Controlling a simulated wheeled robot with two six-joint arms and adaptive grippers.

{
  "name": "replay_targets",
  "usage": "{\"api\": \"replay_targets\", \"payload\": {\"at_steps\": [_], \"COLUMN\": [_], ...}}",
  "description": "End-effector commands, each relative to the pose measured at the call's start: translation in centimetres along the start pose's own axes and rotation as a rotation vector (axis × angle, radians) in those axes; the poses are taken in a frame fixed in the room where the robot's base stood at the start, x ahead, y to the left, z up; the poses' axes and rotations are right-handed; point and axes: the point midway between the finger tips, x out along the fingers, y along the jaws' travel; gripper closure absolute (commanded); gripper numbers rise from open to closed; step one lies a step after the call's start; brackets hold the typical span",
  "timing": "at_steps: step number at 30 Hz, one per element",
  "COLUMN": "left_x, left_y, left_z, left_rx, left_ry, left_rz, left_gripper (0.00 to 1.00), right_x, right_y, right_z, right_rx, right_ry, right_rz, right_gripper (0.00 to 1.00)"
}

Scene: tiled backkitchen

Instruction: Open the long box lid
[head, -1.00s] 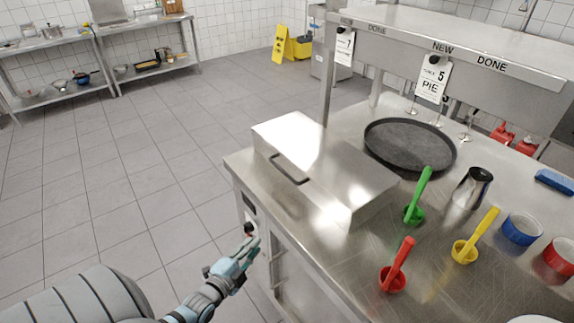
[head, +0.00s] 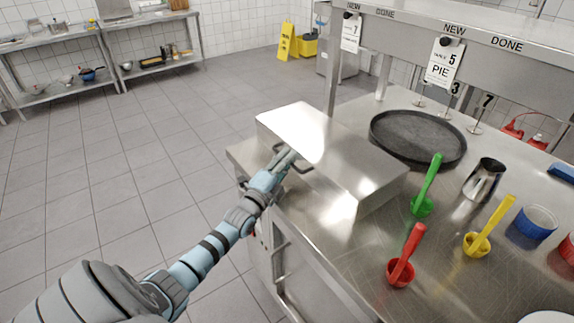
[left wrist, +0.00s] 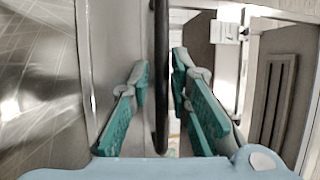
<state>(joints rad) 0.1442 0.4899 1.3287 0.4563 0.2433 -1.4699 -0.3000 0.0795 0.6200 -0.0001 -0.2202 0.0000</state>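The long box (head: 345,165) is a steel box with a shiny lid, lying on the steel counter. Its lid looks shut. A dark bar handle (head: 307,170) is on the side facing my left arm. My left gripper (head: 287,158) is at this handle and partly covers it in the head view. In the left wrist view my left gripper (left wrist: 160,95) has its teal fingers apart, with the black handle bar (left wrist: 161,60) running between them. A gap shows on both sides of the bar. My right gripper is not in view.
A dark round pan (head: 418,138) lies behind the box. The counter (head: 345,265) is bare in front. Open tiled floor lies left.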

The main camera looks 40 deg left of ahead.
Motion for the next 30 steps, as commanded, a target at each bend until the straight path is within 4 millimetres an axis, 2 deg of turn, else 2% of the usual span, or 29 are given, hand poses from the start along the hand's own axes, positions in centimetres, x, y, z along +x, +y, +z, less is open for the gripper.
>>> {"api": "replay_targets", "payload": {"at_steps": [6, 10, 23, 30], "left_x": [0.1, 0.1, 0.1, 0.7], "left_y": [-0.1, -0.1, -0.3, -2.2], "left_z": [0.0, 0.0, -0.1, -0.7], "left_rx": [0.000, 0.000, 0.002, 0.023], "left_ry": [0.000, 0.000, 0.001, 0.009], "left_rz": [0.000, 0.000, 0.007, 0.059], "left_gripper": [0.82, 1.00, 1.00, 1.00], "right_x": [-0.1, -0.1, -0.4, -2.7], "right_y": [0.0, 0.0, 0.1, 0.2], "right_z": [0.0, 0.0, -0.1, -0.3], "right_rx": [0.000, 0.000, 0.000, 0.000], "right_ry": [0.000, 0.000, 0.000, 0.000], "right_rz": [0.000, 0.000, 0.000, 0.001], "right_gripper": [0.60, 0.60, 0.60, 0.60]}}
